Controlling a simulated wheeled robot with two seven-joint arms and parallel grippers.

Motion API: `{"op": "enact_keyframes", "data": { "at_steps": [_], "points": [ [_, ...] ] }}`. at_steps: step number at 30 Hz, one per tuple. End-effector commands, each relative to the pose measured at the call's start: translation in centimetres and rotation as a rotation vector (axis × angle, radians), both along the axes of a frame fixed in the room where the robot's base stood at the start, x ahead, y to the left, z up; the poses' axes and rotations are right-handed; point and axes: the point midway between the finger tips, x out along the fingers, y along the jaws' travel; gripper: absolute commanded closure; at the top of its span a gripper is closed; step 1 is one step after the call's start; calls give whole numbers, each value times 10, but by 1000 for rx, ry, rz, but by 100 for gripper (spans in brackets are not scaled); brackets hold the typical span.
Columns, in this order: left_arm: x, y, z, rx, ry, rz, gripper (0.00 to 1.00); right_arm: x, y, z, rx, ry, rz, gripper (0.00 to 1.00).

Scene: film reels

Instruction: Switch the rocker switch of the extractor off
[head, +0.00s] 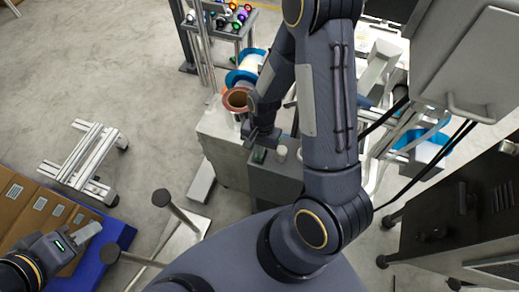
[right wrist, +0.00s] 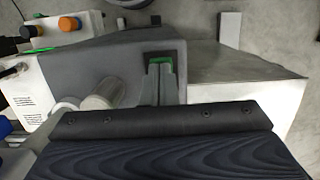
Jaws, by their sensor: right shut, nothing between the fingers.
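The extractor is a dark grey box (head: 273,185) below my right arm in the head view. Its grey top also shows in the right wrist view (right wrist: 95,68). The rocker switch (right wrist: 160,57) glows green in a dark recess there; a small green spot of it shows in the head view (head: 260,155). My right gripper (head: 262,142) is shut and empty, with its fingertips (right wrist: 161,70) right at the switch and covering part of it. Whether they touch it I cannot tell. My left gripper (head: 88,232) is at the lower left, far from the extractor; its jaw opening is unclear.
Pale cylinders (right wrist: 102,95) stand on the extractor beside my right fingers. A copper-coloured reel (head: 236,99) and a blue-rimmed reel (head: 242,77) are just behind. Cardboard boxes (head: 38,207) sit near my left gripper. A dark cabinet (head: 460,215) stands at the right.

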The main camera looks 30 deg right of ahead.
Motion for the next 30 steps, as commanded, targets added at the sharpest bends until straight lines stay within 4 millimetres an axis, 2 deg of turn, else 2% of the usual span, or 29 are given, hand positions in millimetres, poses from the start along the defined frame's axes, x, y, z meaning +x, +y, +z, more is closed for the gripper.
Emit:
{"op": "enact_keyframes", "data": {
  "at_steps": [6, 14, 30],
  "points": [
    [0, 0, -7, 0, 0, 0, 64, -2, 2, -6, -1, 1, 0, 100],
    [0, 0, -4, 0, 0, 0, 64, -2, 1, -5, -1, 1, -1, 100],
    [0, 0, -4, 0, 0, 0, 64, 9, -11, -3, -2, 0, -1, 100]
  ]
}}
